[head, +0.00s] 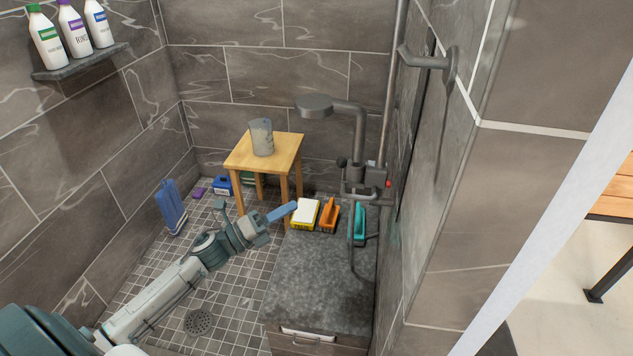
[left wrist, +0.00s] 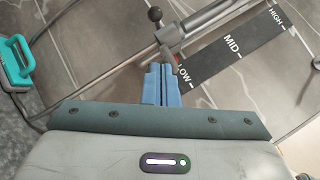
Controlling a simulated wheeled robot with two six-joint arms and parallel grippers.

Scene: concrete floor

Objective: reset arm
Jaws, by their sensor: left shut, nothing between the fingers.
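My left arm reaches across the shower floor from the lower left. My left gripper (head: 290,208) has blue fingers pressed together with nothing between them. In the head view its tips are beside the white-and-yellow brush (head: 304,213) at the back of the grey stone-topped bench (head: 315,262); I cannot tell if they touch. In the left wrist view the shut fingers (left wrist: 162,84) point toward a metal shower fitting with a black knob (left wrist: 155,15). My right gripper is not in view.
An orange brush (head: 328,215) and a teal one (head: 360,222) stand on the bench under the shower pipes (head: 358,150). A wooden stool (head: 240,160) holds a grey cup (head: 261,137). A black LOW-MID-HIGH label (left wrist: 225,58) is on the wall.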

